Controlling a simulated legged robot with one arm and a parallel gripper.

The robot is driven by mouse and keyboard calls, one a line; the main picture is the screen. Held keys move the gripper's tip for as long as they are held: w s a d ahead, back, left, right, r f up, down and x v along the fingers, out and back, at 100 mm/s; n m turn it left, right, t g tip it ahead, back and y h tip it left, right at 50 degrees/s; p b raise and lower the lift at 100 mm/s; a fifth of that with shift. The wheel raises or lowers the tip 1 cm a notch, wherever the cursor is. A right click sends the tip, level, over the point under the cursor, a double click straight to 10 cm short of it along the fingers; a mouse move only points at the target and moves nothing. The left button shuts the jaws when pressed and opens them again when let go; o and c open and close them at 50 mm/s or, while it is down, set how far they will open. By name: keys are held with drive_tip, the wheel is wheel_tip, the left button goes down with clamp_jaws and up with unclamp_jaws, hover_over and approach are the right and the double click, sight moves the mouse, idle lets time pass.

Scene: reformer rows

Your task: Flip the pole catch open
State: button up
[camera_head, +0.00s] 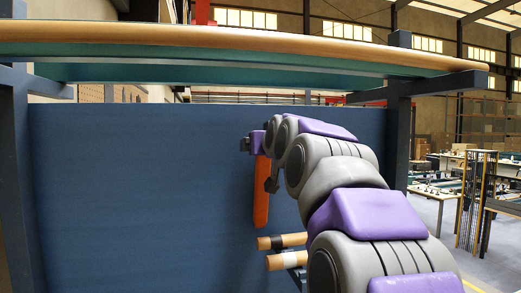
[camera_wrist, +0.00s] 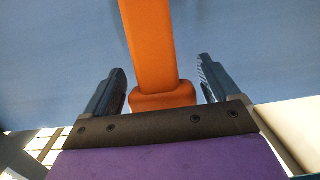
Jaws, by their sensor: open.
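The orange bar, which looks like the pole catch (camera_head: 261,195), hangs nearly upright in front of the blue panel in the head view. In the wrist view, the orange bar (camera_wrist: 150,45) runs up from a wider orange block (camera_wrist: 164,99). My gripper (camera_wrist: 162,72) is open, with one dark finger on each side of the orange piece and a visible gap on both sides. In the head view, the gripper (camera_head: 246,145) is at the bar's upper end, partly hidden by my purple wrist. Whether anything touches the bar cannot be told.
Two wooden-ended rods (camera_head: 283,241) stick out below the bar, close to my arm. A blue panel (camera_head: 130,200) fills the background between dark posts (camera_head: 398,130). A long wood-edged teal board (camera_head: 230,45) spans overhead. Tables and racks (camera_head: 475,195) stand farther right.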

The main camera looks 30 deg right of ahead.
drive_tip(key=b+v, duration=0.2)
drive_tip(key=v, duration=1.3)
drive_tip(key=shift+b, duration=0.35)
